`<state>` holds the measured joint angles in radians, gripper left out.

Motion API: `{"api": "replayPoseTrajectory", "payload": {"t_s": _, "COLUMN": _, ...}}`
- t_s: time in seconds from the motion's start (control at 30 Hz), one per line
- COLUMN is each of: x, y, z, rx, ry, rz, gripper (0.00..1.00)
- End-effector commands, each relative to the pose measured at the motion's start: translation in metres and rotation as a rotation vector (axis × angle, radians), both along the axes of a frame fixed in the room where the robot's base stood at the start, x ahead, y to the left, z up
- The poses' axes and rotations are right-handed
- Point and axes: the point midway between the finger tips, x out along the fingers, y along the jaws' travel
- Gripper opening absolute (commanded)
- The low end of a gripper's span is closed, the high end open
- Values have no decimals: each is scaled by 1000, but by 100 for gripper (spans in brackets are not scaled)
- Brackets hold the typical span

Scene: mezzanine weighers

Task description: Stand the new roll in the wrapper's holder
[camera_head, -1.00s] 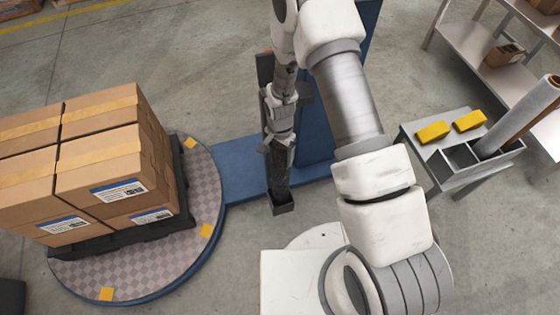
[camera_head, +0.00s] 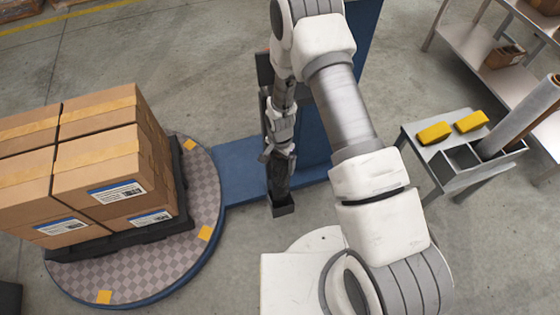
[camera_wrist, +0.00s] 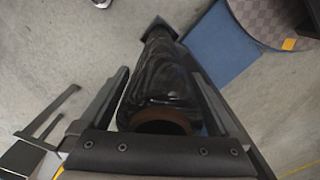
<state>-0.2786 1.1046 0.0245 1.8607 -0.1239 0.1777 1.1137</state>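A glossy black roll (camera_head: 279,172) stands upright at the wrapper's blue column, its lower end at a small black holder (camera_head: 283,204). In the wrist view the roll (camera_wrist: 160,85) shows its brown core end towards me, and the dark holder (camera_wrist: 160,27) is at its far end. My gripper (camera_head: 280,153) is at the upper part of the roll. Its fingers (camera_wrist: 158,65) are spread on both sides of the roll and look open. Whether one finger still touches it is hard to tell. How deep the roll sits in the holder is hidden.
A turntable (camera_head: 205,190) with a pallet of cartons (camera_head: 90,165) is at the left. The wrapper's blue base (camera_head: 243,170) joins it to the column. At the right, a grey stand (camera_head: 420,150) holds yellow blocks (camera_head: 434,132), a pale roll (camera_head: 520,118) and a brown tube. Shelving stands behind.

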Motion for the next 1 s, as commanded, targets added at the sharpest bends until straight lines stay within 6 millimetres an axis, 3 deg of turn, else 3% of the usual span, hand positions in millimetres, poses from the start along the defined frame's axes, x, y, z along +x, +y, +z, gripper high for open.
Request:
{"api": "replayPoseTrajectory", "payload": {"t_s": 0.37, "x": 1, "y": 0, "z": 10, "rx": 0, "ry": -1, "rz": 0, "gripper": 100}}
{"api": "replayPoseTrajectory", "payload": {"t_s": 0.8, "x": 1, "y": 0, "z": 100, "rx": 0, "ry": -3, "rz": -1, "gripper": 100}}
{"api": "replayPoseTrajectory", "payload": {"t_s": 1.0, "x": 0, "y": 0, "z": 120, "rx": 0, "ry": 0, "rz": 1, "gripper": 100}}
